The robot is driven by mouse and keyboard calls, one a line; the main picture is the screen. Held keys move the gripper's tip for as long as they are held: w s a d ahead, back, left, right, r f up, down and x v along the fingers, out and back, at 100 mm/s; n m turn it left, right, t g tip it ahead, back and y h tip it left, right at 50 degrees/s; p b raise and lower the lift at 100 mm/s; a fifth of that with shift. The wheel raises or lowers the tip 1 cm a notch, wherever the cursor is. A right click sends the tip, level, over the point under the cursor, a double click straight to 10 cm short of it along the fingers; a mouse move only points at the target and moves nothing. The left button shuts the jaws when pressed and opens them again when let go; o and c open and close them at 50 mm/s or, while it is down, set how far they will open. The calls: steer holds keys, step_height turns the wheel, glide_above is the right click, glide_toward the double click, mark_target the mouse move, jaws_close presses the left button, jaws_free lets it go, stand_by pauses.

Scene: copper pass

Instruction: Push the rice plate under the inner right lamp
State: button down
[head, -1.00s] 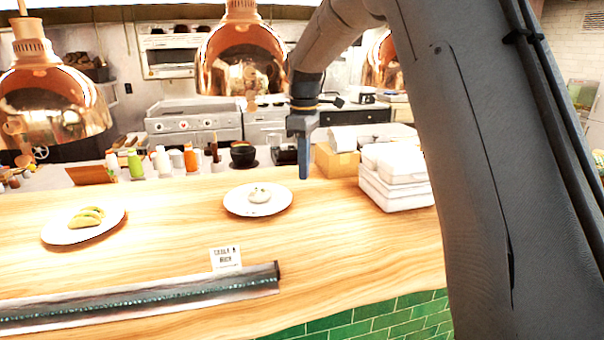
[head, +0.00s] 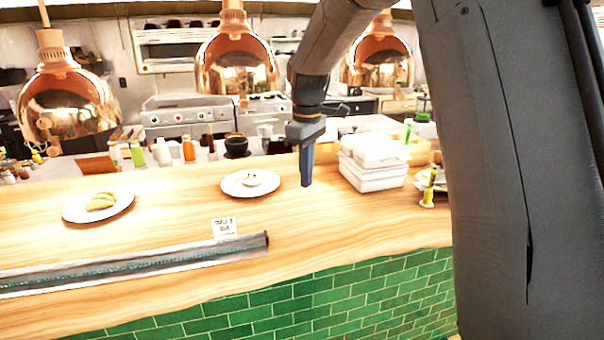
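The rice plate, a round white plate (head: 229,187) with a small white mound of rice (head: 252,180), lies on the wooden counter in the middle of the head view. My gripper (head: 306,184) points down to the right of the plate, with a visible gap between them. Its blue fingers show as one narrow shape and look shut, with nothing in them. Whether the tips touch the counter is unclear. Copper lamps hang above: a left one (head: 68,108), a middle one (head: 236,68) and a right one (head: 378,66). I cannot tell which is the inner right lamp.
Another white plate (head: 122,207) with green-yellow food lies at left. A small card (head: 224,228) and a long metal strip (head: 130,272) are near the front edge. White stacked boxes (head: 372,172) stand right of my gripper. Bottles and a dark bowl (head: 236,146) line the back.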

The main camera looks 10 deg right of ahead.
steer(key=s+d+f+m+b, duration=0.2)
steer(key=s+f+m+b, duration=0.2)
steer(key=s+f, duration=0.6)
steer(key=s+d+f+m+t+b, duration=0.1)
steer(key=s+d+f+m+b, duration=0.1)
steer(key=s+f+m, duration=0.4)
steer(key=s+f+b, duration=0.1)
steer(key=s+f, duration=0.3)
steer(key=s, duration=0.4)
steer(key=shift+s+d+b, duration=0.25)
steer(key=shift+b, duration=0.1)
steer(key=c, duration=2.5)
jaws_free()
